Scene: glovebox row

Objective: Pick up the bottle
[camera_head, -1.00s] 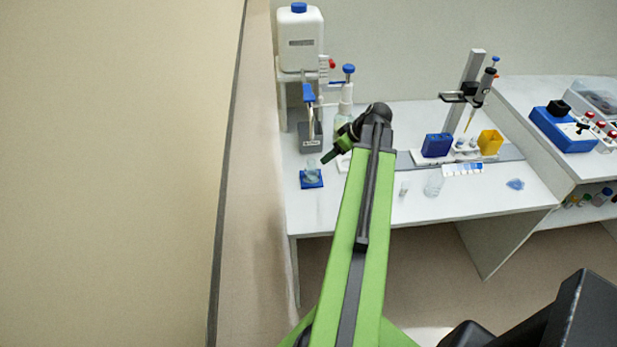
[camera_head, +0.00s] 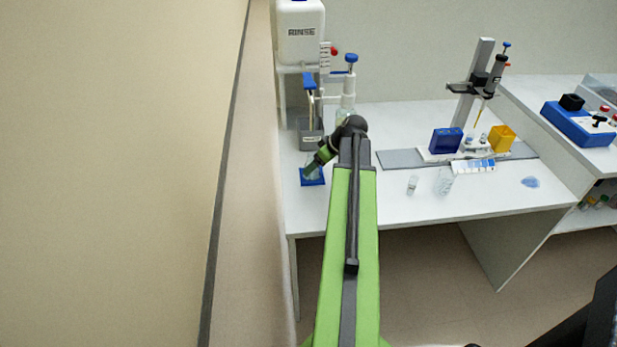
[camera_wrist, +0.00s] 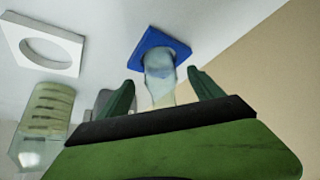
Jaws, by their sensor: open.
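The bottle (camera_wrist: 160,77) is clear and pale, and it stands at a blue square pad (camera_wrist: 155,36) on the white bench. In the head view the pad (camera_head: 312,181) lies near the bench's left end, and my gripper (camera_head: 313,168) is over it, hiding most of the bottle. In the wrist view my gripper (camera_wrist: 163,92) is open, with one green finger on each side of the bottle. The bottle's near end lies between the fingers, and a gap shows on both sides. I see no contact.
A white plate with a round hole (camera_wrist: 45,47) and a clear, green-banded container (camera_wrist: 42,125) are left of my gripper in the wrist view. A white RINSE tank (camera_head: 301,32) and a blue-topped dispenser (camera_head: 349,85) stand behind. A beige wall (camera_head: 110,170) is close at left.

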